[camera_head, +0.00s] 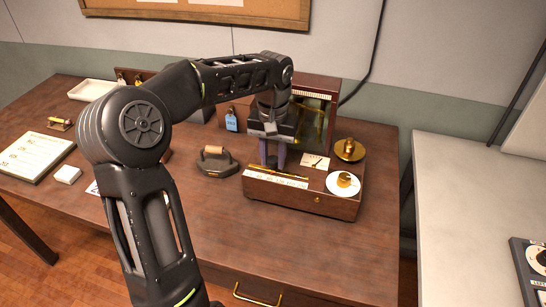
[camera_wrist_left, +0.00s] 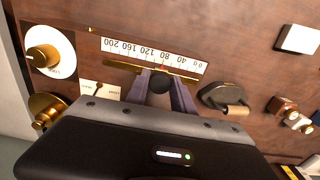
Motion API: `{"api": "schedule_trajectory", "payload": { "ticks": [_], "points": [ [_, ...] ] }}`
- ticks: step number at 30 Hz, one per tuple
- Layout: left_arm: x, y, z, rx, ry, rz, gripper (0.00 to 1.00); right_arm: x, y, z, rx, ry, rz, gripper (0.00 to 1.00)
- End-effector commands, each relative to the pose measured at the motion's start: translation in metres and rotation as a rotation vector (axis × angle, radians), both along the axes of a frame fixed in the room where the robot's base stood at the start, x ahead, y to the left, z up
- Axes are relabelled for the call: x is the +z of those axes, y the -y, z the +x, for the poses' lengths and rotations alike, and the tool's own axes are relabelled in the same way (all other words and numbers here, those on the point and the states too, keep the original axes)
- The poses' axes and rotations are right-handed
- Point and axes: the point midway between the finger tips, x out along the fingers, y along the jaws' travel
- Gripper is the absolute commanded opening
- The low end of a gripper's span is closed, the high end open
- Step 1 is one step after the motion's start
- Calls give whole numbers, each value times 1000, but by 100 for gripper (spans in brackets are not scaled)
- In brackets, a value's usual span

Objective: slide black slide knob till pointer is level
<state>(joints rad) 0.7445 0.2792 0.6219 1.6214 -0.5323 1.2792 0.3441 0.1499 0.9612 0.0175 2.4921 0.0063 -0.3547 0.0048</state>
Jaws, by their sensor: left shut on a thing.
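A wooden balance box (camera_head: 300,197) with a glass-fronted case (camera_head: 312,112) stands on the desk in the head view. A brass slide bar (camera_head: 278,172) runs along its top, and in the left wrist view the bar (camera_wrist_left: 118,65) lies beside a white number scale (camera_wrist_left: 182,59). My left gripper (camera_head: 272,160) points down at the bar. In the left wrist view its fingers (camera_wrist_left: 160,82) are shut on the round black slide knob (camera_wrist_left: 160,85), near the middle of the scale. The pointer's tilt cannot be made out. My right gripper is out of view.
A black object with a wooden handle (camera_head: 216,160) stands left of the box. The desk front is mostly clear.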

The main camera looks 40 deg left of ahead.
Motion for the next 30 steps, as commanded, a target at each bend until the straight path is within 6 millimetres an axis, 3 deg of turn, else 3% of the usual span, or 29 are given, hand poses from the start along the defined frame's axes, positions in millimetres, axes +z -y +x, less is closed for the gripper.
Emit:
{"api": "schedule_trajectory", "payload": {
  "ticks": [13,30],
  "points": [
    [0,2,1,0,0,0,9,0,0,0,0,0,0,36],
    [0,26,9,0,1,0,9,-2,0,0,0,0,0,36]
  ]
}}
